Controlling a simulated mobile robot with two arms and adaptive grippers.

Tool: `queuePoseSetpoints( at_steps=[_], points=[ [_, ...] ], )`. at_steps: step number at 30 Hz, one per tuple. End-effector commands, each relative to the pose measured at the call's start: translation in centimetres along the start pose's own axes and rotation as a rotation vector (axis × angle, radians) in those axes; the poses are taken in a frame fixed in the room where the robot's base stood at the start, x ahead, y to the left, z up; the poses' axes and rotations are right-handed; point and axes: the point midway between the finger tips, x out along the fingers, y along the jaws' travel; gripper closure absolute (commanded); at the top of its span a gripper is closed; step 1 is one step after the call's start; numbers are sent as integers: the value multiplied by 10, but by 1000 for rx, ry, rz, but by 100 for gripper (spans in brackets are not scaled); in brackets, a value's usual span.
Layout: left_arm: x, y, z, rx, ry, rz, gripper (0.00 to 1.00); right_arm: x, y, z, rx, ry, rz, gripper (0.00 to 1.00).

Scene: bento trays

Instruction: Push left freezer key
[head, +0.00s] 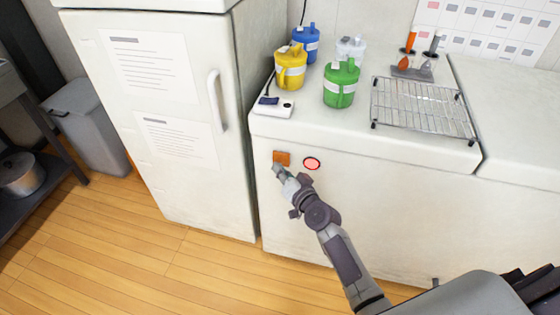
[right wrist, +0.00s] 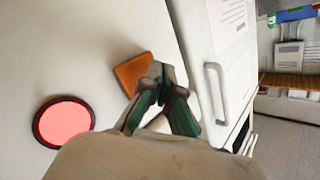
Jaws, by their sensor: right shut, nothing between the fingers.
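The left key is an orange-brown square (head: 281,158) on the front face of the white chest freezer (head: 370,215). A round red light or button with a dark rim (head: 312,163) sits just to its right. My right gripper (head: 279,171) is shut and empty, with its tips at the lower edge of the orange square. In the right wrist view the fingertips (right wrist: 158,78) overlap the right side of the orange square (right wrist: 132,72), and the red disc (right wrist: 63,122) lies to the left. I cannot tell whether the tips touch the key. My left gripper is not in view.
A white upright fridge (head: 165,110) stands to the left. On the freezer top are yellow (head: 290,67), blue (head: 306,43), green (head: 341,84) and clear jugs, a power strip (head: 272,107) and a wire rack (head: 422,106). The wooden floor (head: 150,260) in front is clear.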

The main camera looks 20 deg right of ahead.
Motion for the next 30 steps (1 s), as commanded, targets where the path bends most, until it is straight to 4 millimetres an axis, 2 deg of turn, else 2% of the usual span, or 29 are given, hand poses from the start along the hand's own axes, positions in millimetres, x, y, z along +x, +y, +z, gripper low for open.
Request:
queuePoseSetpoints(
  at_steps=[30],
  points=[
    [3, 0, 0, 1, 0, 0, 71, 6, 4, -5, 0, 0, 0, 100]
  ],
)
